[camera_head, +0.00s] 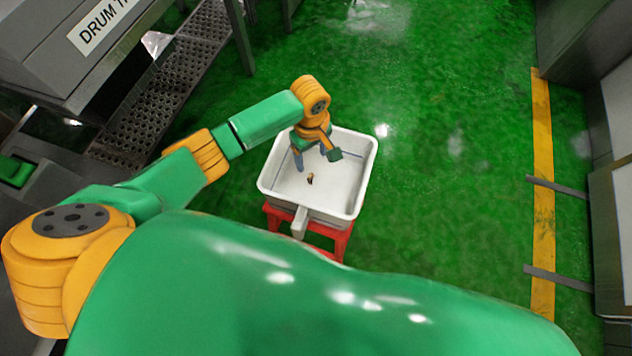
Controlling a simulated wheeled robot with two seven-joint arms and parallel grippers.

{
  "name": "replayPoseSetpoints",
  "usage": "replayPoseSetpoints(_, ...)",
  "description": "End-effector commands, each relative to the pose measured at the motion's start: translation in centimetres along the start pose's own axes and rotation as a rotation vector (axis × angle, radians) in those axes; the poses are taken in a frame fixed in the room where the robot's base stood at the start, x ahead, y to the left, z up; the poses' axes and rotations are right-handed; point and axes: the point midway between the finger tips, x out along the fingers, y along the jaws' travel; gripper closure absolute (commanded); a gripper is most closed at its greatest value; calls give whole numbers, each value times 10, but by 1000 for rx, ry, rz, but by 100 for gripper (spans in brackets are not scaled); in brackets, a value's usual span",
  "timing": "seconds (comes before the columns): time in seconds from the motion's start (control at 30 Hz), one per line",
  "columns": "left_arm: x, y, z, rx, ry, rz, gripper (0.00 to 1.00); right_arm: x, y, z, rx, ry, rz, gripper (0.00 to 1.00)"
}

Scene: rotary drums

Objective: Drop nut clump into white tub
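The white tub (351,191) stands on a red stand in the middle of the head view. My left gripper (314,158) points down over the tub's inside, with its two fingers spread apart. A small brown nut clump (310,179) shows against the tub's white inside, just below the fingers in the picture and apart from them. I cannot tell whether it rests on the tub floor or is in the air above it. My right gripper is out of view.
The red stand (338,240) carries the tub. A metal machine with a drum label (100,25) and perforated steps (165,90) are at the upper left. The green floor (450,130) right of the tub is clear up to a yellow line (542,200) and metal equipment.

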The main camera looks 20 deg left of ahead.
Motion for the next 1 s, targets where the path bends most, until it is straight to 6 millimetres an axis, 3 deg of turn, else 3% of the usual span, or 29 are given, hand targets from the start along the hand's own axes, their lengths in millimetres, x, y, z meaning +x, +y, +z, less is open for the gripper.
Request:
replayPoseSetpoints(0.27,-2,0,0,0,0,1,27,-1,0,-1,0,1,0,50)
replayPoseSetpoints(0.5,-51,1,0,0,0,3,27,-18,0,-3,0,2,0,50)
replayPoseSetpoints(0.63,-68,1,0,0,0,2,27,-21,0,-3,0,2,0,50)
replayPoseSetpoints(1.0,-71,0,0,0,0,0,27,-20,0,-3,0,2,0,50)
